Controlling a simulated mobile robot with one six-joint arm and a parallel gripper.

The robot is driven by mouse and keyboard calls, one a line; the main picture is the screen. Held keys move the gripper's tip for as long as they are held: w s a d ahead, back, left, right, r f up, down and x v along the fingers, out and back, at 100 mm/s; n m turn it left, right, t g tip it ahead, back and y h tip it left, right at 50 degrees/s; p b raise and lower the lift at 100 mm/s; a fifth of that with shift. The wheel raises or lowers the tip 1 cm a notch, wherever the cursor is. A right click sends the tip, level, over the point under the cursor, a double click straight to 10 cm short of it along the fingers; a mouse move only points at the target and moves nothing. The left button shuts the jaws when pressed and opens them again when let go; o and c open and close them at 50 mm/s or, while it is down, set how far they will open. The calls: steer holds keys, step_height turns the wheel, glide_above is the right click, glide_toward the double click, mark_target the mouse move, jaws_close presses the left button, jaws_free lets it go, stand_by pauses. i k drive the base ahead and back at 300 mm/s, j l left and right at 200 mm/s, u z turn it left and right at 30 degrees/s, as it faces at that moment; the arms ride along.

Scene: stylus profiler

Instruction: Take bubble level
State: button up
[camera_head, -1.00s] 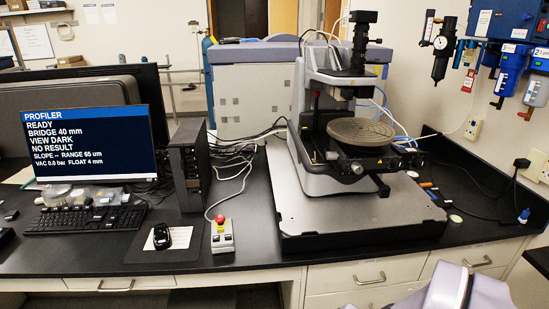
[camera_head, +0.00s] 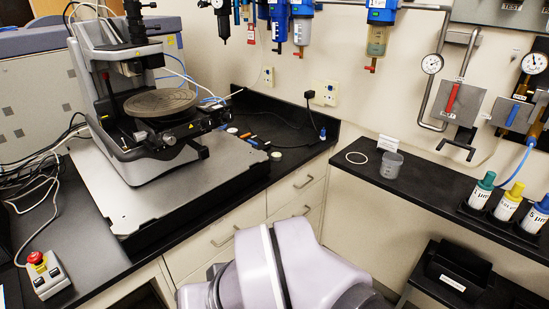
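I cannot make out a bubble level for certain. Several small items lie on the black bench to the right of the stylus profiler (camera_head: 140,105). Among them are a pale round disc (camera_head: 276,156), a whitish round piece (camera_head: 232,130) and small orange and blue pieces beside it. They are too small to tell which, if any, is the level. My gripper is not in view. Only a pale lilac link of my arm shows at the bottom middle.
A red-button control box (camera_head: 46,273) stands at the bench's front left. On the lower right bench are a clear beaker (camera_head: 391,164), a white ring (camera_head: 356,158) and a rack of colour-capped bottles (camera_head: 508,200). A black bin (camera_head: 452,275) is below. Gauges and filters hang on the wall.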

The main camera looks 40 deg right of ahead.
mark_target(276, 156)
steer(key=i+l+z, duration=0.3)
steer(key=i+l, duration=0.2)
steer(key=l, duration=0.2)
steer(key=i+l+z, duration=0.35)
steer(key=i+l, duration=0.2)
steer(key=i+l+z, duration=0.3)
steer(key=i, duration=0.4)
steer(key=l, duration=0.1)
